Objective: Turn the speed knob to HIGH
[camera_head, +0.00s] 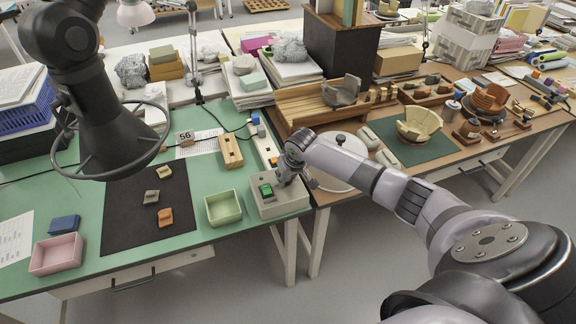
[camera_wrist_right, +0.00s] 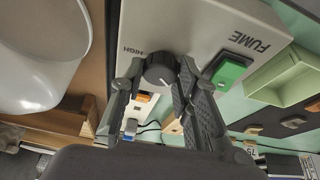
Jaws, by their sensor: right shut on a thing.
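The grey control box (camera_head: 283,208) stands at the right end of the green bench, marked FUME, with a green switch (camera_head: 266,190). In the wrist view the box face (camera_wrist_right: 190,25) shows upside down, with a HIGH label at the knob's left and the green switch (camera_wrist_right: 229,70) at its right. The dark round speed knob (camera_wrist_right: 160,70) has a small white mark, which points away from the HIGH label. My right gripper (camera_wrist_right: 160,86) is shut on the knob, one finger on each side. In the head view this gripper (camera_head: 290,174) hides the knob. My left gripper is not in view.
A black fume hood (camera_head: 110,140) hangs over the left of the bench. A pale green tray (camera_head: 223,208) stands just left of the box. Sherds lie on a dark mat (camera_head: 120,215), with a pink tray (camera_head: 56,255) farther left. A white round turntable (camera_head: 340,165) is to the right.

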